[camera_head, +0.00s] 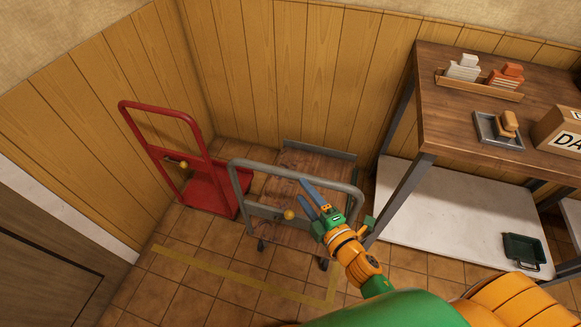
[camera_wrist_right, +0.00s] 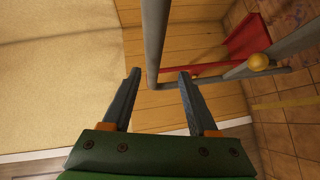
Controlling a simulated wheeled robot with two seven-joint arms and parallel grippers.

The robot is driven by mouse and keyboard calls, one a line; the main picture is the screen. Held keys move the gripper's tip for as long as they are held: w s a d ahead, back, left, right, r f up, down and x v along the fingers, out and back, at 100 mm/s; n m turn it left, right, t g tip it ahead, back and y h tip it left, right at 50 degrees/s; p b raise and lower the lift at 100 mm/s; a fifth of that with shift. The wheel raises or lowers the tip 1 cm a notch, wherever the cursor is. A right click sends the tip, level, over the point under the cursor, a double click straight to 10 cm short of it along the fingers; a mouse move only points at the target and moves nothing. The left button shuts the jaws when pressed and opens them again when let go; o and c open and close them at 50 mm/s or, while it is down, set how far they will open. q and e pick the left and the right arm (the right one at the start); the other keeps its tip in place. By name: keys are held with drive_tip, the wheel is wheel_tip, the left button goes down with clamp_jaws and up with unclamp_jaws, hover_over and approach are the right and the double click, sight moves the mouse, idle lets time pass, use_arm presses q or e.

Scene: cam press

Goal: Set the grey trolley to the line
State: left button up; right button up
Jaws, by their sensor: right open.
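The grey trolley (camera_head: 241,185) stands on the tiled floor in the head view, with a tubular handle, a yellow knob (camera_head: 289,214) on its crossbar and a worn wooden deck. In the right wrist view a grey tube (camera_wrist_right: 155,40) runs between the open fingers (camera_wrist_right: 160,74); contact cannot be told. The yellow tape line (camera_head: 240,280) lies on the floor in front of the trolley, with a gap between it and the front wheels. My left gripper is out of view.
A red trolley (camera_head: 160,110) stands close on the left by the wall. A table (camera_head: 450,110) with a tray, blocks and a box is at the right, with a white lower shelf (camera_head: 420,210) near the trolley. Tiled floor is clear in front of the tape.

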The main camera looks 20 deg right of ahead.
sight(296, 179)
drive_tip(key=shift+w+r, duration=0.25)
drive_tip(key=shift+r, duration=0.15)
drive_tip(key=x, duration=0.6)
drive_tip(key=shift+w+f, duration=0.1)
drive_tip(key=shift+w, duration=0.15)
clamp_jaws()
drive_tip(key=shift+s, duration=0.1)
idle(0.7)
